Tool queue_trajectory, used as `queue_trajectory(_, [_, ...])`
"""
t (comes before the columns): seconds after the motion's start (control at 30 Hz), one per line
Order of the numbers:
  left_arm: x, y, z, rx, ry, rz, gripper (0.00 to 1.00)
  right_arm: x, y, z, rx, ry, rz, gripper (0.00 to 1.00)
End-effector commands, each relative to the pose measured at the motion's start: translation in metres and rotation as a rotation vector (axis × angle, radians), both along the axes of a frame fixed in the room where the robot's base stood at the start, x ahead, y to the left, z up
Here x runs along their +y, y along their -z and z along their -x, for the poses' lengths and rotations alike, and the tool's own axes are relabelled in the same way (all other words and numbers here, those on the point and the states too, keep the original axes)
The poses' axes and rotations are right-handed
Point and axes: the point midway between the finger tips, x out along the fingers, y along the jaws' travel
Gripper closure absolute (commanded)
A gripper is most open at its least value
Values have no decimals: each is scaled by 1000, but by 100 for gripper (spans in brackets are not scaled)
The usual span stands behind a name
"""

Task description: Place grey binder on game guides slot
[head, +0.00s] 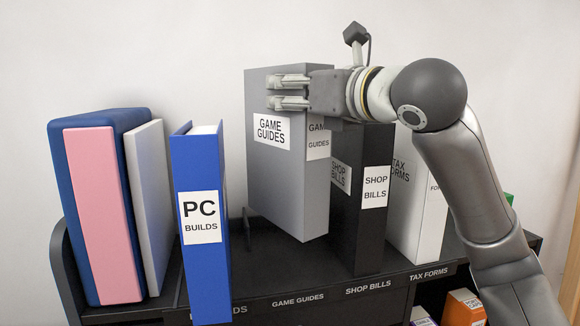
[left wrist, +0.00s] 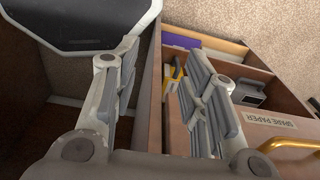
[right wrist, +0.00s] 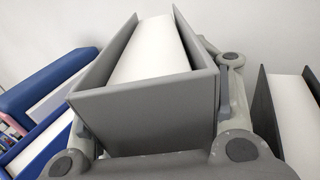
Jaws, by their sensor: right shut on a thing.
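The grey binder (head: 288,180) has "GAME GUIDES" labels and stands upright over the game guides slot, whose label (head: 298,299) is on the shelf's front edge. Its lower edge appears raised above the shelf. My right gripper (head: 278,92) is shut on the binder's upper part. The right wrist view shows the binder (right wrist: 145,112) between the fingers, with white pages inside. My left gripper (left wrist: 160,55) is open and empty, away from the binder, over a wooden drawer.
The blue PC BUILDS binder (head: 200,265) stands left of the slot, and the black SHOP BILLS binder (head: 362,235) stands close on the right. A white TAX FORMS binder (head: 405,220) is farther right. In the left wrist view, a divided drawer (left wrist: 258,78) holds small items.

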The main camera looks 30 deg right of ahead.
Motion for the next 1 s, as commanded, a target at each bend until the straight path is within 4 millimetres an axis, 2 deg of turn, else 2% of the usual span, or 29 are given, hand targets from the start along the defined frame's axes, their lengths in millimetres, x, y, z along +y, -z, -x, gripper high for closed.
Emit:
queue_trajectory(0.23, [0, -3, 0, 0, 0, 0, 60, -1, 34, 0, 0, 1, 1, 100])
queue_trajectory(0.53, [-1, -4, -8, -13, 0, 3, 60, -1, 50, 0, -3, 1, 1, 100])
queue_trajectory(0.8, [-2, -9, -9, -14, 0, 3, 60, 0, 75, 0, -2, 1, 1, 100])
queue_trajectory(1.0, [-2, -9, -8, -14, 0, 3, 60, -1, 81, 0, -4, 1, -1, 100])
